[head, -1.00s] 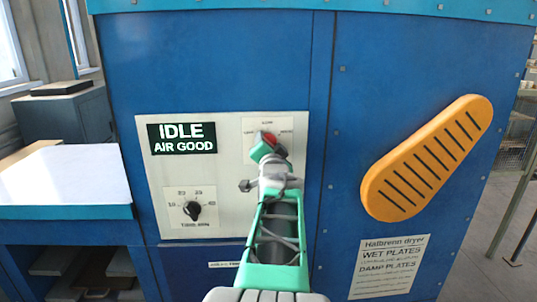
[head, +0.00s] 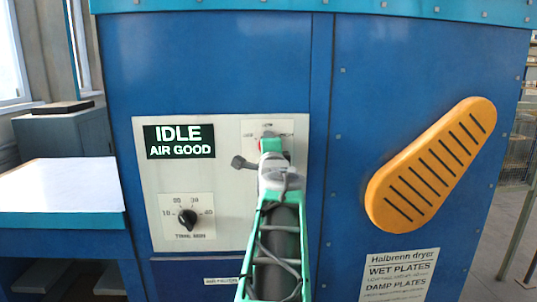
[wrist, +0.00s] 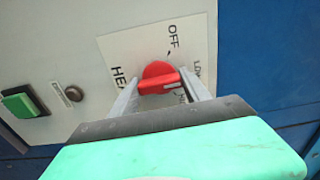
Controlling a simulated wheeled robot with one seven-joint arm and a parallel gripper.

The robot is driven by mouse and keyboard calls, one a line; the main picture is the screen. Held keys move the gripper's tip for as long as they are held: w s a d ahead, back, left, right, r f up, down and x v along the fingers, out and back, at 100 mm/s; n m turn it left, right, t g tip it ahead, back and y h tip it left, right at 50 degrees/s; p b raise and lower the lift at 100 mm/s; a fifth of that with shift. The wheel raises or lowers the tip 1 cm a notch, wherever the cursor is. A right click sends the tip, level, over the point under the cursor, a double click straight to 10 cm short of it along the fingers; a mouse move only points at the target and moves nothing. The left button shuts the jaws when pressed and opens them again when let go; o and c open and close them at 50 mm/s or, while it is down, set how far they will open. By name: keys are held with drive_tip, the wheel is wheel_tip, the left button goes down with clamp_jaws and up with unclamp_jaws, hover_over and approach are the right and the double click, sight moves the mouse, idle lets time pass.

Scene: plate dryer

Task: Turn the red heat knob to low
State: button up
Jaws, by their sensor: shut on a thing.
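The red heat knob (wrist: 157,76) is in the wrist view, on a white label plate (wrist: 125,45) printed OFF at the top, LOW at the right and HEAT at the left. Its raised bar lies across between the fingers of my gripper (wrist: 160,92), slightly tilted. The two grey fingers are shut on the knob, one on each side. I cannot tell exactly which mark the knob points to. In the head view, my gripper (head: 270,148) covers nearly all of the knob, below the upper edge of its label plate.
A display (head: 180,141) reads IDLE, AIR GOOD. A black timer knob (head: 187,218) sits at lower left on the control panel (head: 230,200). A white-topped bench (head: 62,185) is at left. A green button (wrist: 22,102) shows in the wrist view.

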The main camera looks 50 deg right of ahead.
idle(0.5)
drive_tip(key=o, duration=1.4)
drive_tip(key=b+v, duration=0.1)
drive_tip(key=v, duration=0.6)
drive_tip(key=shift+s+a+b, duration=0.25)
drive_tip(key=shift+s+b, duration=0.05)
drive_tip(key=shift+b, duration=0.05)
